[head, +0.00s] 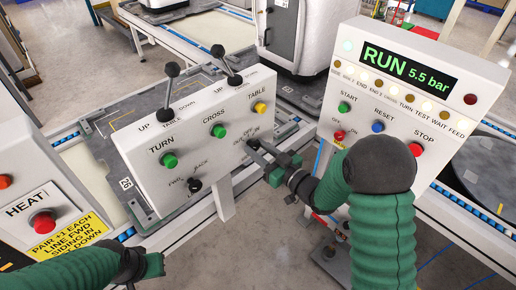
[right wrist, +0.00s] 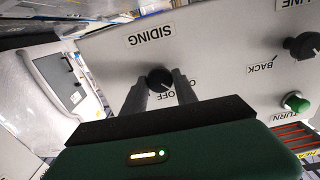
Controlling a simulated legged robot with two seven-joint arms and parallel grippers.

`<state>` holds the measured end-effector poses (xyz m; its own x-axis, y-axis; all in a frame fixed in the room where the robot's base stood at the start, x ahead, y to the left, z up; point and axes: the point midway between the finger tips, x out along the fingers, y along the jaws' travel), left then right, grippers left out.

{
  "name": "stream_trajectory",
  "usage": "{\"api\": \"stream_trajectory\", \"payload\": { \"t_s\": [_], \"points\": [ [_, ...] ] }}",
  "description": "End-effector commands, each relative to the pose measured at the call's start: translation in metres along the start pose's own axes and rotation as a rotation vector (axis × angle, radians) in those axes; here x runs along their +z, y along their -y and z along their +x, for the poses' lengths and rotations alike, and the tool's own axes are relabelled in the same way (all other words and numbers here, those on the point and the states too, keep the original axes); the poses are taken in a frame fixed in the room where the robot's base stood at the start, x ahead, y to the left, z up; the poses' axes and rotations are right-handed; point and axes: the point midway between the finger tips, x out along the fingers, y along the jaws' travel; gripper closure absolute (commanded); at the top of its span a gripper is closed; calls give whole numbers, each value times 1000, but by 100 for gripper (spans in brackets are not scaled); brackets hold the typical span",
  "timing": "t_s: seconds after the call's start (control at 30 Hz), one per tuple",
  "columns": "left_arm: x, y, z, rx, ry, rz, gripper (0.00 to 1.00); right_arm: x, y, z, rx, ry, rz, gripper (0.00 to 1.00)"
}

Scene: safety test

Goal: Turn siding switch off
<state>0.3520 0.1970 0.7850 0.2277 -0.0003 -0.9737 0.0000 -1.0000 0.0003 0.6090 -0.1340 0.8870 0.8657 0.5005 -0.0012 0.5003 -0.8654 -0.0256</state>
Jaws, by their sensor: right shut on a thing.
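The siding switch is a black round knob (right wrist: 160,79) on the white control panel (right wrist: 225,50), beside the SIDING label in the right wrist view. OFF and ON are printed near it. Its pointer direction is too small to tell surely. My right gripper (right wrist: 161,84) has its two grey fingers on either side of the knob and is shut on it. In the head view the right gripper (head: 258,147) reaches the panel's right part and largely hides the knob. My left gripper (head: 152,265) is low at the left, away from the panel; its fingers do not show clearly.
The panel carries two levers (head: 171,85), several green and yellow buttons and a black FWD/BACK knob (head: 195,184). A second panel (head: 340,85) reads RUN 5.5 bar, with a red STOP button (head: 415,149). A HEAT box (head: 40,195) stands at left.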

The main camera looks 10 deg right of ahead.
Motion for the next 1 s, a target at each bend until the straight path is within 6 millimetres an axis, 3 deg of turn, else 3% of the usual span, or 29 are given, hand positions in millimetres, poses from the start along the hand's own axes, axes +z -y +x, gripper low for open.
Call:
{"api": "stream_trajectory", "payload": {
  "t_s": [0.27,1.0],
  "points": [
    [-3,0,-12,0,0,0,100,-3,-2,0,3,-1,125,100],
    [-12,0,-52,0,0,0,100,-2,-5,0,4,-4,674,100]
  ]
}}
